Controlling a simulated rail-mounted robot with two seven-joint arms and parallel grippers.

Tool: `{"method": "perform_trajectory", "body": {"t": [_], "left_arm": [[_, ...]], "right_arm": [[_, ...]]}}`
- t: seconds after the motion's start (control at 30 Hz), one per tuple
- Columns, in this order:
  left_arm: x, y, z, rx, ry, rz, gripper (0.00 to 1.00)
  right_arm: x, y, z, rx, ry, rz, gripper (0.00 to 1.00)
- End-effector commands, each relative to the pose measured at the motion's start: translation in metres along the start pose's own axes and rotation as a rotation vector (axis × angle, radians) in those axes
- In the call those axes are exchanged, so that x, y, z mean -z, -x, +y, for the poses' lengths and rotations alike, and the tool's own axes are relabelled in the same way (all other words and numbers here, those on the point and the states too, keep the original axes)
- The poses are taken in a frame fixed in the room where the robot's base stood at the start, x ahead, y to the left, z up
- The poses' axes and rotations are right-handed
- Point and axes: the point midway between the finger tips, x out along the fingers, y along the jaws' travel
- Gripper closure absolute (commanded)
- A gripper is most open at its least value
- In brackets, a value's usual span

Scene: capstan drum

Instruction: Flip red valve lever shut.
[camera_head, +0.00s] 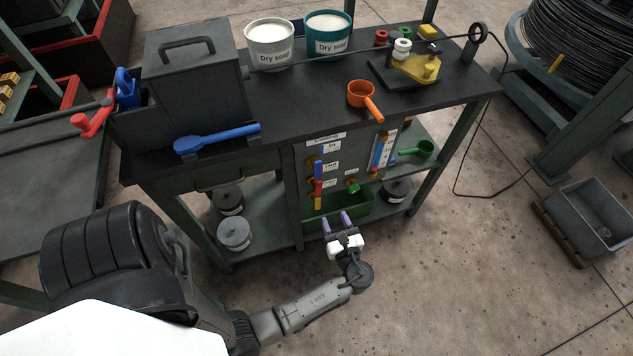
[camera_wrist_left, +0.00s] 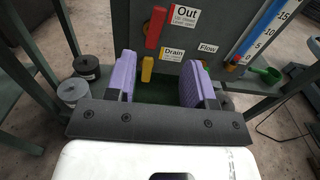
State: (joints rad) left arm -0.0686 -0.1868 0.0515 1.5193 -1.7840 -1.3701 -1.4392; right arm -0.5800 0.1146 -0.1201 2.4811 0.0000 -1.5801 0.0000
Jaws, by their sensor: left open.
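The red valve lever (camera_head: 318,188) is on the front panel of the black workbench, beside a label reading "Out". In the left wrist view the red lever (camera_wrist_left: 155,28) stands nearly upright, leaning slightly right at the top. A yellow lever (camera_wrist_left: 147,69) sits below it, beside the "Drain" label. A blue lever (camera_head: 318,168) is above it in the head view. My left gripper (camera_head: 337,222) is open and empty, in front of and below the levers. Its two purple fingers (camera_wrist_left: 160,80) are spread wide and apart from the red lever. My right gripper is not in view.
A green knob (camera_head: 353,188) and a gauge (camera_head: 382,151) are right of the levers. A green tray (camera_head: 350,211) lies on the lower shelf behind my fingers.

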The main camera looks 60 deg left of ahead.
Motion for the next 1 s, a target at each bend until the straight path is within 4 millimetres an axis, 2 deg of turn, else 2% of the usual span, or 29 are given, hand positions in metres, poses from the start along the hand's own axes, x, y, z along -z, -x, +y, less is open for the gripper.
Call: {"method": "perform_trajectory", "body": {"t": [0.17,0.27,0.7,1.0], "left_arm": [[0.0,-0.003,0.0,0.0,-0.086,0.001,0.51],[0.001,-0.012,0.0,-0.002,-0.098,0.001,0.51],[0.001,-0.09,0.0,-0.002,-0.094,0.0,0.51],[0.001,-0.127,0.0,-0.001,-0.095,0.002,0.51]], "right_arm": [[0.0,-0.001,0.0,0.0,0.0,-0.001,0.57],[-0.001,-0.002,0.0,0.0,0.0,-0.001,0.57],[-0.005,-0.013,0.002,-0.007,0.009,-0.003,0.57],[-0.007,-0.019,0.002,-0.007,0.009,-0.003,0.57]]}}
